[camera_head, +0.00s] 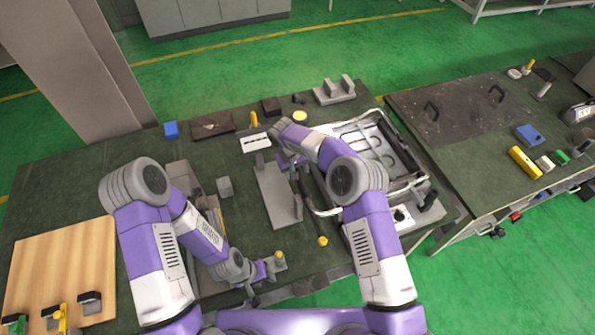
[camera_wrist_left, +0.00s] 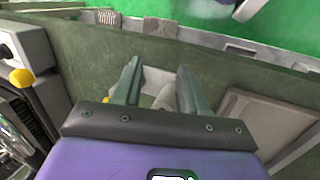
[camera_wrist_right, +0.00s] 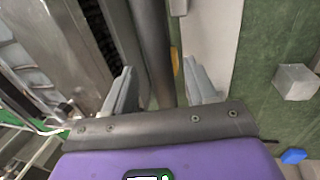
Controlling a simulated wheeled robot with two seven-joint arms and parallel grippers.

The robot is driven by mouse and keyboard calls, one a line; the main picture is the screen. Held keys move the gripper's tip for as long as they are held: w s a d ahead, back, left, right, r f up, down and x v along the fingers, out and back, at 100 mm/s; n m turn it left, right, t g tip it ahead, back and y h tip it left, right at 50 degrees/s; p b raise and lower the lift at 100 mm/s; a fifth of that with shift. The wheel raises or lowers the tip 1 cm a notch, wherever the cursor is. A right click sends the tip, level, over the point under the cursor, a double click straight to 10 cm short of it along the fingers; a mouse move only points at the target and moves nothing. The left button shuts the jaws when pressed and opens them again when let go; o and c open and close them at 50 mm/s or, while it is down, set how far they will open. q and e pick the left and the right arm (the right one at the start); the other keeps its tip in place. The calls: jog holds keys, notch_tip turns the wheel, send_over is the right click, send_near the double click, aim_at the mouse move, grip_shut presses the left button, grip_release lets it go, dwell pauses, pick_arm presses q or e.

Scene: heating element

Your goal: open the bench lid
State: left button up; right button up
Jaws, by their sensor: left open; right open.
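A dark panel (camera_head: 455,108) with two black handles lies flush in the right bench; I take it as the bench lid, though I cannot be sure. A metal unit (camera_head: 350,140) with a silver frame stands at the right end of the near bench. My right gripper (camera_wrist_right: 160,88) is open beside this unit, with a dark round bar (camera_wrist_right: 151,45) showing between its fingers, not gripped. In the head view my right forearm hides much of that spot. My left gripper (camera_head: 262,283) is open and empty, low by the near bench's front edge; its fingers also show in the left wrist view (camera_wrist_left: 157,85).
A wooden board (camera_head: 65,260) lies at left. A yellow block (camera_head: 525,162) and a blue box (camera_head: 530,135) lie on the right bench. Green floor surrounds the benches.

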jog(key=shift+d+f, duration=0.15)
jog(key=shift+f, duration=0.55)
grip_shut()
